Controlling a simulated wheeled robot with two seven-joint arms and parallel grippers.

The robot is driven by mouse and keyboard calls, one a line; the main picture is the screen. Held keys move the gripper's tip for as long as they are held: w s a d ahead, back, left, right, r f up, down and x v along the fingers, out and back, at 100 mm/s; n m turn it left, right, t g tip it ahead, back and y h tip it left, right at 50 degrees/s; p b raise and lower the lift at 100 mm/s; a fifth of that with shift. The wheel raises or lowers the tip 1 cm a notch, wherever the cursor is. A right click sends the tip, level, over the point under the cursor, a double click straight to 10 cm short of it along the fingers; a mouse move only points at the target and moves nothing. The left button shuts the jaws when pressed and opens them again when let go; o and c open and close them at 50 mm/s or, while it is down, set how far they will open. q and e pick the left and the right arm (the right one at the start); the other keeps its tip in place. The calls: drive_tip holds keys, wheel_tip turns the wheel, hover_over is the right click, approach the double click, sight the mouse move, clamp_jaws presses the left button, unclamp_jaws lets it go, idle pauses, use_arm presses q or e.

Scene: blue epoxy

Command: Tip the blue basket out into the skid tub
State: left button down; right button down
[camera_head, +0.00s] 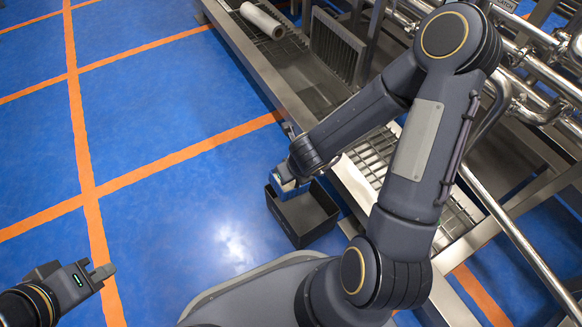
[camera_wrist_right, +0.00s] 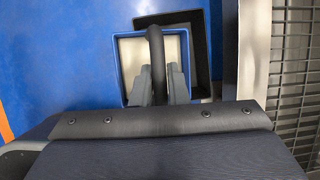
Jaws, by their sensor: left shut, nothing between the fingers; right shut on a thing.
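The blue basket (camera_head: 289,190) hangs from my right gripper (camera_head: 293,172), over the left side of the dark skid tub (camera_head: 310,226). In the right wrist view, the blue basket (camera_wrist_right: 125,62) shows a pale inside and a dark arched handle. My right gripper (camera_wrist_right: 160,82) is shut on that handle. The basket looks about level and overlaps the black skid tub (camera_wrist_right: 201,40) behind it. I cannot tell what, if anything, lies in the basket; the visible tub floor looks bare. My left gripper (camera_head: 101,273) is shut and empty, over the floor at far left.
A steel frame with a slatted conveyor (camera_head: 372,150) and pipes runs along the right, close beside the tub. A white roll (camera_head: 262,20) lies on it at the top. The blue floor (camera_head: 170,190) with orange lines is clear to the left.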

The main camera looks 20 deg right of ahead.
drive_tip(key=shift+d+r+y+p, duration=0.3)
drive_tip(key=shift+d+y+p, duration=0.1)
drive_tip(key=shift+d+y, duration=0.1)
drive_tip(key=y+p, duration=0.1)
drive_tip(key=d+m+y+p, duration=0.1)
drive_tip(key=y+p, duration=0.1)
drive_tip(key=shift+w+r, duration=0.1)
drive_tip(key=shift+r, duration=0.25)
drive_tip(key=d+f+m+t+y+b, duration=0.1)
drive_tip(key=d+f+m+y+b, duration=0.2)
drive_tip(key=d+f+y+b, duration=0.3)
wheel_tip(320, 180, down, 3)
drive_tip(key=d+y, duration=0.1)
drive_tip(key=y, duration=0.6)
drive_tip(key=shift+w+m+y+b, duration=0.25)
drive_tip(key=shift+m+y+b, duration=0.05)
drive_tip(key=shift+m+b, duration=0.1)
drive_tip(key=shift+a, duration=0.1)
